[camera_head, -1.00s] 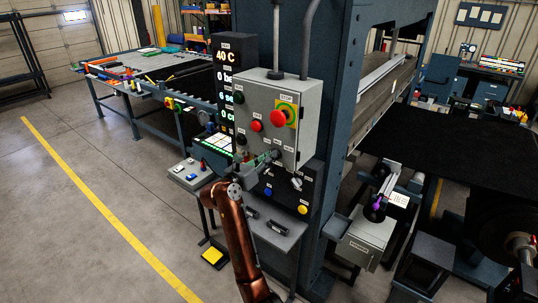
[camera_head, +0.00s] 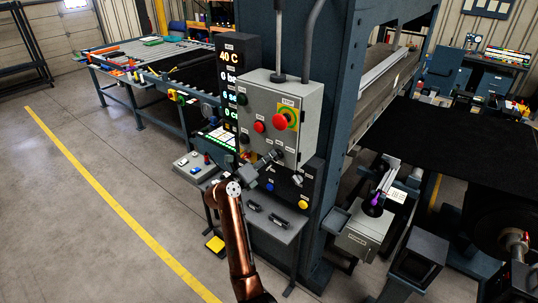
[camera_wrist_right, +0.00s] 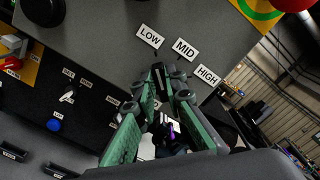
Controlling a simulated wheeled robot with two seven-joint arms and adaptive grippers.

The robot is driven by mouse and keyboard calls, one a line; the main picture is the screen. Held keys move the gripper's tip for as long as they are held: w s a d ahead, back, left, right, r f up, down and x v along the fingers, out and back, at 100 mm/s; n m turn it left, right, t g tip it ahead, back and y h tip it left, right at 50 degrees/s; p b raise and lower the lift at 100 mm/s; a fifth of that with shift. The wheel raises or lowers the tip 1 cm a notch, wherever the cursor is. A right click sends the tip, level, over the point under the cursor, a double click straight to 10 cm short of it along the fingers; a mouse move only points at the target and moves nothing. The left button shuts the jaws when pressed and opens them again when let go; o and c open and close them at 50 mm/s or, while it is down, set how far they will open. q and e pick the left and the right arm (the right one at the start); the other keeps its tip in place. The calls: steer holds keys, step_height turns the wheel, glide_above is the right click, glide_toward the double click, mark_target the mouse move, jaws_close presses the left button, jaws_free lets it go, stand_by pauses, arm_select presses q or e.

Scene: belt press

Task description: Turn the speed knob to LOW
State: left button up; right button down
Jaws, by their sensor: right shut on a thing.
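The speed knob (camera_wrist_right: 160,72) is a small dark knob on the grey control box (camera_head: 268,98). In the right wrist view it is mostly hidden between my fingertips, so I cannot tell where it points. The labels LOW (camera_wrist_right: 149,36), MID (camera_wrist_right: 184,49) and HIGH (camera_wrist_right: 207,75) fan out above and to the right of it. My right gripper (camera_wrist_right: 165,80), with green finger pads, is shut on the knob. In the head view my right gripper (camera_head: 268,160) is at the lower part of the box front. My left gripper is not in view.
A red emergency stop on a yellow-green plate (camera_head: 281,121) and a red button (camera_head: 259,127) sit above my gripper. A dark panel (camera_head: 285,185) with a blue and a yellow button lies below. A grey shelf (camera_head: 280,229) juts out underneath.

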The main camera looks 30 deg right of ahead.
stand_by(0.4)
steer(key=c, duration=2)
jaws_free()
step_height(320, 180, up, 10)
